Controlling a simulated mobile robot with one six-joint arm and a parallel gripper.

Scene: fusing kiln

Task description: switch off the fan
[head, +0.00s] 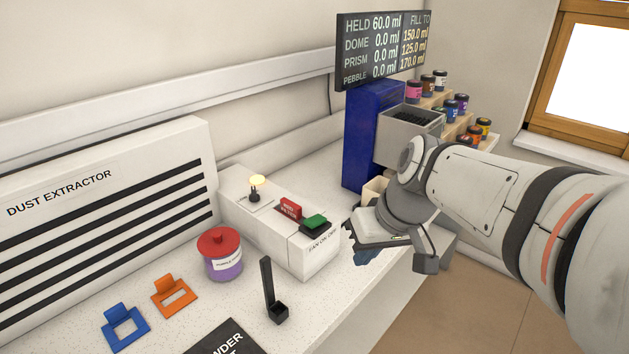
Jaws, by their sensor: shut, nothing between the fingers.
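A white control box (262,222) stands on the bench beside the dust extractor (100,225). A green button (313,223) sits on its right end, above a front label that reads as fan on/off. A red block with small white lettering (290,208) is just left of the green button. A pale yellow lamp (257,182) stands on the box's left part and looks lit. My gripper (372,254) is shut and empty, to the right of the box and apart from the green button. Its fingertips are partly hidden by its own body.
A purple jar with a red lid (220,253), orange (173,295) and blue (126,326) frames and a black scoop (272,300) are on the bench. A blue dispenser (366,135) with a grey hopper stands behind my gripper. A display (383,47) hangs above.

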